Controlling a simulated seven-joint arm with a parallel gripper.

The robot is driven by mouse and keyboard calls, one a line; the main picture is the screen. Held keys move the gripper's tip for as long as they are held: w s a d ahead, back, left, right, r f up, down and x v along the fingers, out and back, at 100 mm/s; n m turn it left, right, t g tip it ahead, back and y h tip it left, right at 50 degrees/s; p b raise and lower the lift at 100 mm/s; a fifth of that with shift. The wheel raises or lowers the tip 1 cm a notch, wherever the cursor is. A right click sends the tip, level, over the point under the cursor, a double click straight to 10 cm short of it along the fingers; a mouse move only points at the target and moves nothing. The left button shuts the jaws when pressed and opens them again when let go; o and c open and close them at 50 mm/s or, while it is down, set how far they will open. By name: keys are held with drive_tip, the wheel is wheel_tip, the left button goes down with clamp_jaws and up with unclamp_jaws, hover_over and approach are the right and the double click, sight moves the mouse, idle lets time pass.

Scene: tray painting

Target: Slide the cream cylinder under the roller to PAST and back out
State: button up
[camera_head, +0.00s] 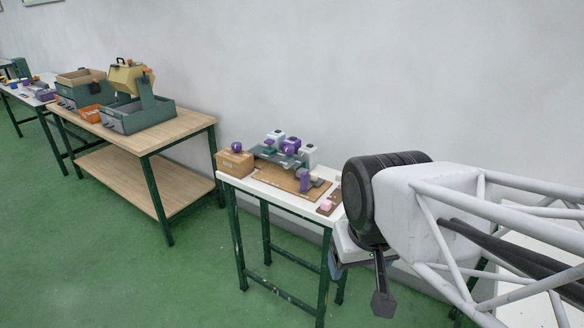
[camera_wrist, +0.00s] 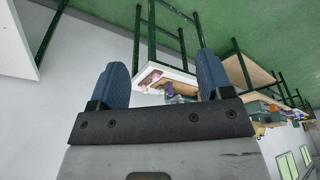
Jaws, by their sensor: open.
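My gripper (camera_wrist: 162,72) is open and empty in the wrist view, its two blue fingers wide apart. It is held in the air, away from the small white table (camera_head: 229,181). On that table in the head view is a grey fixture (camera_head: 270,156) with purple and white parts over a brown board (camera_head: 275,181). I cannot tell which part is the roller. I cannot make out a cream cylinder or a PAST mark. The wrist view shows the small table (camera_wrist: 170,66) upside down, beyond the fingers. My arm covers the area right of the table in the head view.
A tan box (camera_head: 235,163) stands at the table's left end, and small pink pieces (camera_head: 326,205) lie near its right end. A wooden bench (camera_head: 178,132) with green trays (camera_head: 138,117) stands to the left. A grey wall runs behind. Green floor is open in front.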

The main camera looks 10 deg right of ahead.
drive_tip(key=c, duration=0.4)
drive_tip(key=shift+w+r, duration=0.25)
drive_tip(key=shift+w, duration=0.3)
drive_tip(key=shift+c, duration=0.3)
drive_tip(key=m+g, duration=0.3)
drive_tip(key=m, duration=0.6)
hover_over(304, 173)
drive_tip(key=s, duration=0.1)
wheel_tip(304, 173, down, 14)
drive_tip(key=shift+s+f, duration=0.1)
drive_tip(key=shift+f, duration=0.1)
drive_tip(key=shift+w+f, duration=0.55)
drive_tip(key=shift+f, duration=0.1)
